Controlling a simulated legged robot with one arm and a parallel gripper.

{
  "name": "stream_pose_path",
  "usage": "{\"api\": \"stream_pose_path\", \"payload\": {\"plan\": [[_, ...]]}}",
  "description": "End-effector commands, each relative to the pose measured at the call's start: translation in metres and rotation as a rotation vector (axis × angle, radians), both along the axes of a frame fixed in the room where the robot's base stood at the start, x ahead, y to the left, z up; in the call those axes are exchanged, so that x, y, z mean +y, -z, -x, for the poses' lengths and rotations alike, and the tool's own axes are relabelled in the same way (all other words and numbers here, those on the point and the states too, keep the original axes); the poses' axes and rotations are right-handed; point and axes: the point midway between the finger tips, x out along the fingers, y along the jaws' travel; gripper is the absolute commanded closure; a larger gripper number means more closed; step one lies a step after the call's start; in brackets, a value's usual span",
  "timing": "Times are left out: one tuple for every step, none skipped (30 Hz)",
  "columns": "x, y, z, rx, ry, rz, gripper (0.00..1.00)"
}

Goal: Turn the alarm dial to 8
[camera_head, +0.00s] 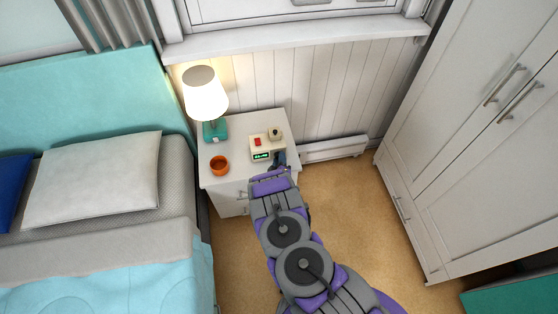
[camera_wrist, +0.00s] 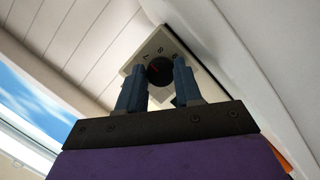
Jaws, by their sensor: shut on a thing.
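The alarm clock (camera_head: 263,145) is a cream box on the white nightstand. It has a green lit display (camera_head: 261,155), too small to read, and a red button (camera_head: 257,142) on top. My gripper (camera_head: 279,158) is at its right front and hides the dial in the head view.
A lit lamp (camera_head: 206,95) with a teal base and an orange bowl (camera_head: 219,165) stand left of the clock on the nightstand (camera_head: 222,180). The bed (camera_head: 95,220) is at left, a wardrobe (camera_head: 470,130) at right. Bare floor (camera_head: 350,200) lies right of my arm.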

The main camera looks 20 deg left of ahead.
Motion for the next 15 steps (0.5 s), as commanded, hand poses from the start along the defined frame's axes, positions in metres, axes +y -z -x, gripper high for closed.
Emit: {"api": "stream_pose_path", "payload": {"plan": [[-0.0007, 0.001, 0.0012, 0.014, -0.002, -0.012, 0.96], [-0.0004, 0.0009, 0.0014, 0.022, -0.003, -0.023, 0.96], [-0.0007, 0.0007, 0.0012, 0.033, -0.002, -0.04, 0.96], [-0.0009, 0.0005, 0.0011, 0.042, -0.002, -0.054, 0.96], [-0.0013, 0.0004, 0.0011, 0.052, 0.0, -0.071, 0.96], [-0.0017, 0.0002, 0.0009, 0.067, 0.0, -0.093, 0.96], [-0.0012, 0.0002, 0.0011, 0.079, -0.001, -0.113, 0.96], [-0.0016, 0.0, 0.001, 0.092, -0.001, -0.132, 0.96], [-0.002, -0.0001, 0.0009, 0.108, -0.001, -0.16, 0.96], [-0.0019, -0.0002, 0.001, 0.122, -0.001, -0.18, 0.96], [-0.0019, -0.0002, 0.001, 0.136, -0.001, -0.204, 0.96], [-0.0023, -0.0003, 0.0009, 0.154, 0.0, -0.233, 0.96], [-0.0025, -0.0003, 0.0008, 0.168, -0.001, -0.255, 0.96], [-0.0018, -0.0004, 0.0012, 0.181, -0.002, -0.277, 0.96], [-0.0023, -0.0005, 0.0008, 0.198, -0.001, -0.306, 0.96]]}}
